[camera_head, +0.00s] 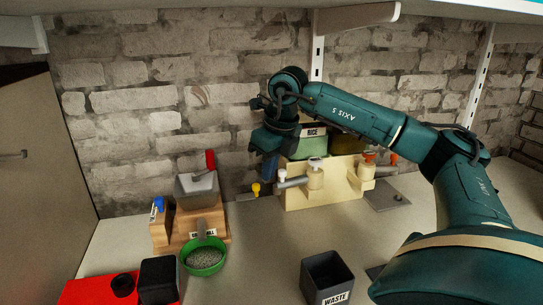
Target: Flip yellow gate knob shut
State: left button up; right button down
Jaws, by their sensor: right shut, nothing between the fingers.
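The small yellow gate knob (256,189) sits on a grey outlet at the left side of a beige dispenser stand (325,189). My right arm reaches in from the right, above the stand. My right gripper (268,178) points down, just right of and behind the yellow knob. Its fingers are shut with nothing between them. I cannot tell whether they touch the knob or the outlet. The right wrist hides part of the dispenser behind it. My left gripper is not in view.
A green RICE container (313,146) and orange knobs (370,157) are on the stand. A wooden mill (185,220) with a red handle, a green bowl of grains (205,259), a black cup (158,280) and a dark WASTE bin (328,275) stand nearby. The counter's middle is clear.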

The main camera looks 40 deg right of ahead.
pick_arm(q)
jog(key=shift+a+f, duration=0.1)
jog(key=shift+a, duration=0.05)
pick_arm(e)
jog(key=x, duration=0.4)
jog(key=shift+f, duration=0.25)
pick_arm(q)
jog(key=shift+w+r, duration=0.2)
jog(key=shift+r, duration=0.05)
pick_arm(e)
jog(key=w+a, duration=0.2)
jog(key=a, duration=0.1)
jog(key=shift+a, duration=0.15)
